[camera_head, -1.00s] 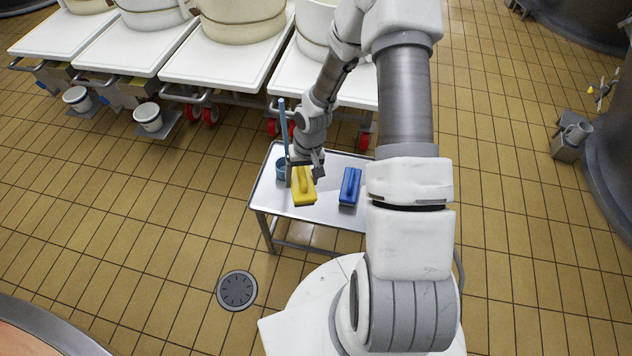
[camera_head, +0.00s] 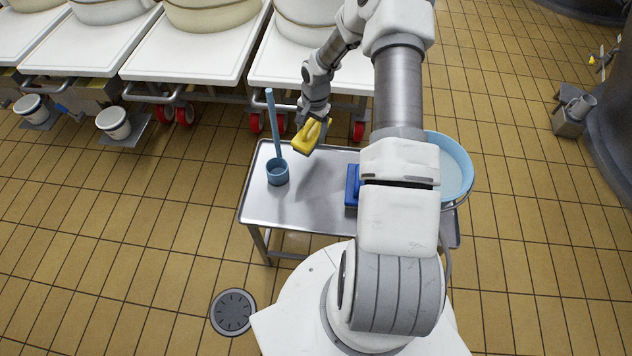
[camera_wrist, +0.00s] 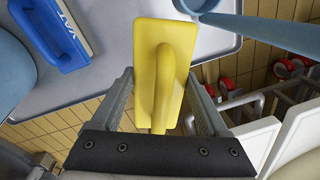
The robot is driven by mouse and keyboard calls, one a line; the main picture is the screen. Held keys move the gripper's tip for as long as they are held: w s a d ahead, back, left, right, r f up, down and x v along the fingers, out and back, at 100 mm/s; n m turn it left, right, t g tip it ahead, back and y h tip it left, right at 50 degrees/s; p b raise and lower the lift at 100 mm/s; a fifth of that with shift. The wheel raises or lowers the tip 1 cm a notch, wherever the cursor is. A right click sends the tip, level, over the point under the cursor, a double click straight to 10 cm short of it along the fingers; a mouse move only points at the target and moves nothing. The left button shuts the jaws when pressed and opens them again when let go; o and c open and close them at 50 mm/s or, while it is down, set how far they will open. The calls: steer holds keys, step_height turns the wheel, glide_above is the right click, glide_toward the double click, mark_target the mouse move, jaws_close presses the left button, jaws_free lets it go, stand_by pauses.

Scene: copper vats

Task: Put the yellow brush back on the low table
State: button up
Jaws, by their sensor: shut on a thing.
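The yellow brush (camera_head: 309,137) is in my gripper (camera_head: 316,116), near the far edge of the low table (camera_head: 312,198) and seemingly raised above it. In the wrist view the brush (camera_wrist: 163,60) lies between the two fingers of my gripper (camera_wrist: 163,105), its handle toward the palm and its body reaching out over the metal table top (camera_wrist: 115,75). My gripper is shut on it. The low table has a bare grey metal top, partly hidden by my arm.
A blue brush (camera_head: 352,186) lies on the table, partly behind my arm. A blue cup (camera_head: 277,172) with an upright blue handle (camera_head: 272,115) stands at its left. A light-blue basin (camera_head: 455,165) is at the right. White carts (camera_head: 195,50) stand behind. The table's middle-left is clear.

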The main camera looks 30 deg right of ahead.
steer(key=s+a+f, duration=0.1)
steer(key=s+f, duration=0.1)
steer(key=s, duration=0.1)
steer(key=s+a+f+b, duration=0.1)
steer(key=s+f, duration=0.1)
steer(key=s, duration=0.1)
steer(key=s+a+f+b, duration=0.1)
steer(key=s+f, duration=0.1)
steer(key=s, duration=0.2)
steer(key=shift+f, duration=0.1)
steer(key=shift+s+f+b, duration=0.1)
steer(key=shift+f+b, duration=0.8)
steer(key=shift+f, duration=1.1)
steer(key=shift+f, duration=0.1)
steer(key=o, duration=1.3)
